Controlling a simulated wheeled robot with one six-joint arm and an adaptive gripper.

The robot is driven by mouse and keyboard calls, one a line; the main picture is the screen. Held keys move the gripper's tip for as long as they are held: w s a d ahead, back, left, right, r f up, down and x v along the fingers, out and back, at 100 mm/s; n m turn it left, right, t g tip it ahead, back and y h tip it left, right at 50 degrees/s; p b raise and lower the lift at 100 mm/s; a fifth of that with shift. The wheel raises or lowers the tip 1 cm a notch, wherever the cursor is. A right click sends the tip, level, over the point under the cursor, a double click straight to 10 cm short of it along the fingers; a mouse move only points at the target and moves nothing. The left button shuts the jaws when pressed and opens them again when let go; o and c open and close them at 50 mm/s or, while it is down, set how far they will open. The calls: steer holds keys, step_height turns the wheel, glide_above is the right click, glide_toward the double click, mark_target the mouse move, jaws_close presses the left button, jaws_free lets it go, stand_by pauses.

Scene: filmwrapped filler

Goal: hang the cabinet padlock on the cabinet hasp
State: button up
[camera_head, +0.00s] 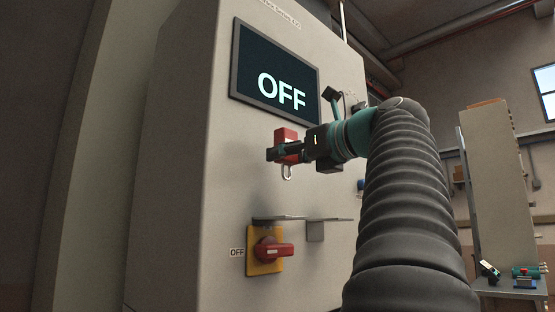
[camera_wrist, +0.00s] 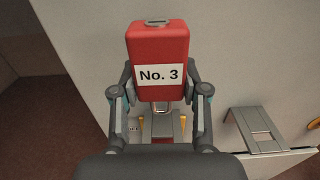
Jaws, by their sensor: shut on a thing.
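The cabinet padlock (camera_head: 286,137) has a red body and a pale metal shackle that hangs below my gripper (camera_head: 284,153) in the head view. My gripper is shut on the red body and holds it in the air in front of the cabinet, under the screen. In the wrist view the padlock (camera_wrist: 159,38) bears a white label "No. 3" and sits between the two fingers (camera_wrist: 160,85). Its shackle is mostly hidden there.
The grey cabinet (camera_head: 205,190) carries a dark screen (camera_head: 272,73) reading "OFF". Below the padlock a thin grey ledge (camera_head: 290,219) juts out above a red rotary switch (camera_head: 272,250) on a yellow plate, labelled "OFF". A bench (camera_head: 505,288) with small items stands at right.

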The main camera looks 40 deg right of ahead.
steer(key=shift+s+a, duration=0.1)
steer(key=shift+f+b, duration=0.65)
steer(key=shift+f, duration=0.15)
step_height(320, 180, down, 8)
steer(key=b, duration=0.5)
stand_by(0.6)
steer(key=shift+f, duration=0.3)
stand_by(1.2)
steer(key=o, duration=1.3)
steer(key=shift+o, duration=0.2)
steer(key=shift+s, duration=0.1)
steer(key=s+d, duration=0.1)
steer(key=s, duration=1.1)
steer(key=shift+w, duration=0.1)
